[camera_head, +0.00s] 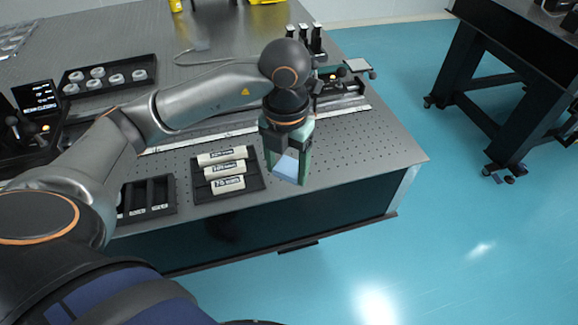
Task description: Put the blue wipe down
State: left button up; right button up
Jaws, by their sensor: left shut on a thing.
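The blue wipe (286,167) is a small light-blue piece between the fingers of my left gripper (287,172). The left gripper is shut on it and points down over the front part of the optical table (375,148), right of the black tray with labelled bars. Whether the wipe touches the table top cannot be told from this view. The gripper's fingers hide part of the wipe. My right gripper is not in view.
A black tray (256,179) holds white labelled bars. An empty slotted black holder (128,202) stands left of it. A rail with optics mounts (340,100) runs behind the gripper. The perforated table top is clear to the right.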

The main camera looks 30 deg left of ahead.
pick_arm(q)
jog(key=w+a+f, duration=0.4)
jog(key=w+f, duration=0.1)
jog(key=w+a+f, duration=0.2)
jog(key=w, duration=0.1)
jog(key=shift+f, duration=0.15)
jog(key=shift+w+a+f, duration=0.35)
jog(key=shift+w+f, duration=0.15)
jog(key=shift+f, duration=0.2)
notch_tip(320, 180, down, 3)
jog(key=shift+f, duration=0.1)
jog(key=shift+f, duration=0.15)
jog(key=o, duration=1.2)
